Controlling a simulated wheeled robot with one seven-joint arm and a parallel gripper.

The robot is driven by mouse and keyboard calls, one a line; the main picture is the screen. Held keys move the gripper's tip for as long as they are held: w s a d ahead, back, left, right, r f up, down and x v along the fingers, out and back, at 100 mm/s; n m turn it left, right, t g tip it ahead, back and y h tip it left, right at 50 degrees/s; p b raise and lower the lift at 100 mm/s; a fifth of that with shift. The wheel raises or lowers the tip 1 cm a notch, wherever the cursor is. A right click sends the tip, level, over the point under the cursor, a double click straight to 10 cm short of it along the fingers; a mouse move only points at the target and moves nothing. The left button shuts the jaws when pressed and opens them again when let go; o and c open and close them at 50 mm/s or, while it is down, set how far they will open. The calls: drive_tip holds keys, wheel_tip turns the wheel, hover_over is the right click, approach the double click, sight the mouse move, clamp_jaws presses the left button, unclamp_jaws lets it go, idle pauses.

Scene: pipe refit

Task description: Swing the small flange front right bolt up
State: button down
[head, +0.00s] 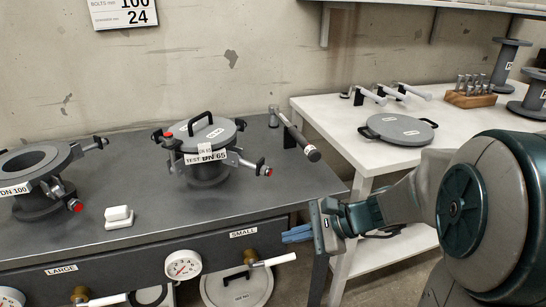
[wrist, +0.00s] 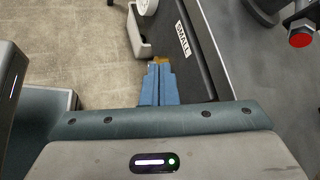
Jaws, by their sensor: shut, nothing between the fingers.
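The small flange (head: 207,172), marked DN 65, stands on the grey bench with a grey lid (head: 207,133) with a black handle on it. Its front right bolt (head: 248,164) sticks outward to the right, with a red end, swung away from the lid. A red-ended bolt (wrist: 301,36) also shows at the top right of the wrist view; I cannot tell for sure which one. My gripper (head: 286,237) is shut and empty, its blue fingers together in front of the bench's front edge, below and right of the bolt. The fingers (wrist: 158,68) point along the bench front in the wrist view.
The large flange (head: 38,205), marked DN 100, stands at the left. A valve with a white lever (head: 272,260) projects from the bench front close to my fingers. A white table (head: 350,130) stands at the right.

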drive_tip(key=w+d+r+m+t+y+p, duration=0.1)
drive_tip(key=w+d+r+m+t+p, duration=0.2)
drive_tip(key=w+r+m, duration=0.4)
drive_tip(key=shift+w+d+t+y, duration=0.5)
drive_tip(key=shift+w+t, duration=0.35)
drive_tip(key=shift+t, duration=0.35)
drive_tip(key=b+x, duration=0.2)
drive_tip(key=x, duration=0.8)
drive_tip(key=shift+d+f, duration=0.1)
